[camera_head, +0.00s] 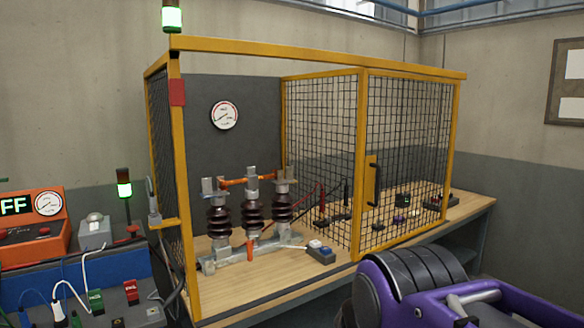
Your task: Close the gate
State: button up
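The gate (408,165) is a yellow-framed black mesh panel covering the right part of the cage front. A black handle (374,185) sits on a yellow plate near its left edge. The left part of the front is an open gap between the gate's left edge and the yellow corner post (180,190), so the gate stands open. Whether it slides or swings cannot be told. My gripper is not in view. A purple and black part, apparently of my arm, shows at lower right, in front of the bench and below the handle.
Inside the cage, brown insulators (253,212) stand on the wooden bench (225,288). A small switch box (320,252) lies near the bench's front edge by the gap.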

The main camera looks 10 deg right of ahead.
aim_at(367, 202)
jog(key=z, duration=1.05)
jog(key=i+l+u, duration=0.1)
jog(key=u, duration=0.4)
jog(key=i+l+u, duration=0.4)
jog(key=i+l, duration=0.15)
jog(key=l, duration=0.2)
jog(key=i+l, duration=0.2)
jog(key=l, duration=0.15)
jog(key=i+l+u, duration=0.1)
jog(key=l, duration=0.3)
jog(key=i+l, duration=0.5)
jog(key=l, duration=0.3)
jog(key=i+l+u, duration=0.1)
jog(key=l, duration=0.25)
jog(key=i+l, duration=0.25)
jog(key=l, duration=0.15)
